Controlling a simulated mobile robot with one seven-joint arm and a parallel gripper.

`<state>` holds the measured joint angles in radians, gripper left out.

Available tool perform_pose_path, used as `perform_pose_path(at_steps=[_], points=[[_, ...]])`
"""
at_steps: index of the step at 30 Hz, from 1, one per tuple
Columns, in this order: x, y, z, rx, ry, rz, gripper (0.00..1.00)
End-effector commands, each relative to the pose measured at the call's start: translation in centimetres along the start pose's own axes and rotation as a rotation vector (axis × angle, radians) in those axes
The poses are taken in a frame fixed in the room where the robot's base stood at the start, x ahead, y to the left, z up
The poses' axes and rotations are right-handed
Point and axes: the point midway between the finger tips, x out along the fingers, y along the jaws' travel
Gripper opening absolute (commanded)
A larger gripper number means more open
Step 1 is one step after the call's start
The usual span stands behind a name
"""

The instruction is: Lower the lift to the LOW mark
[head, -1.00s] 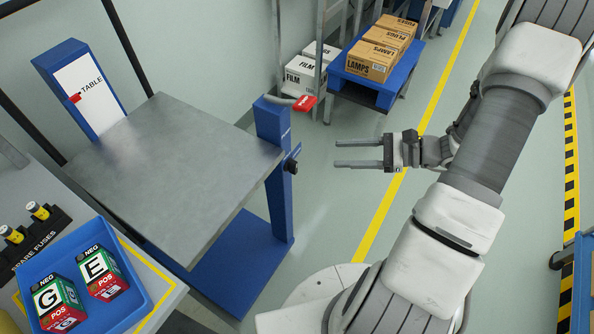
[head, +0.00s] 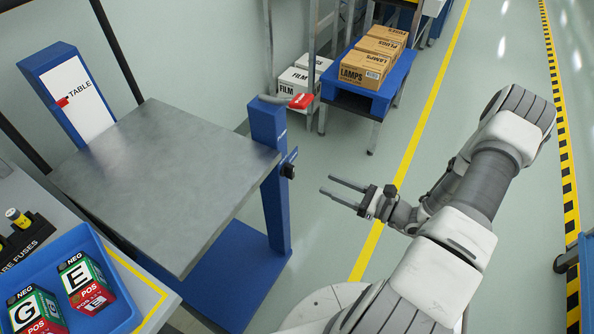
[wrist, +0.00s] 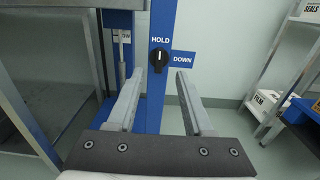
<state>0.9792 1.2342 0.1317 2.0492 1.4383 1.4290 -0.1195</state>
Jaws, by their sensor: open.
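The lift has a grey metal table top (head: 165,170), raised above a blue base (head: 225,285). A blue post (head: 268,190) stands at its right, with a dark knob (head: 289,171) on its side. In the wrist view the knob (wrist: 159,61) sits below the word HOLD, its white line roughly upright; a DOWN label (wrist: 183,58) is at its right. A red pointer (head: 62,102) sits beside TABLE on the white panel (head: 80,98); no LOW mark is readable there. My gripper (head: 328,185) is open and empty, right of the post and apart from the knob.
A blue tray (head: 120,300) with two lettered blocks stands at the lower left. A blue cart (head: 372,96) with boxes and white FILM boxes (head: 295,85) are behind. The floor around my gripper is clear.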

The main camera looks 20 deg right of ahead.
Motion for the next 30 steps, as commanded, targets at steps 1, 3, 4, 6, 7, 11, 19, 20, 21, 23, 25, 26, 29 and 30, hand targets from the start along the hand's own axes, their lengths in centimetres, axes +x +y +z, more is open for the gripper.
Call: perform_pose_path(at_steps=[1,3,4,6,7,11,19,20,21,23,25,26,29,30], points=[[1.2,0.1,-0.1,0.0,-0.001,0.004,0.51],[2.7,0.1,-0.1,0.0,0.0,0.004,0.51],[3.4,0.1,-0.1,-0.001,-0.001,0.005,0.51],[5.0,0.1,-0.1,-0.001,-0.001,0.005,0.51],[5.6,0.1,-0.1,-0.001,0.0,0.005,0.51],[8.0,0.1,-0.1,-0.002,0.0,0.004,0.51],[10.9,0.0,0.0,-0.002,0.0,0.001,0.51],[11.1,0.0,0.0,-0.001,0.0,0.001,0.51],[11.2,0.0,0.0,-0.001,0.001,0.001,0.51],[11.2,0.0,0.0,-0.001,0.001,0.001,0.51],[11.2,0.0,0.0,-0.001,0.001,0.001,0.51],[11.2,0.0,0.0,-0.001,0.001,0.0,0.51],[11.2,0.0,0.0,-0.001,0.001,0.001,0.51],[11.2,0.0,0.0,-0.001,0.001,0.001,0.44]])
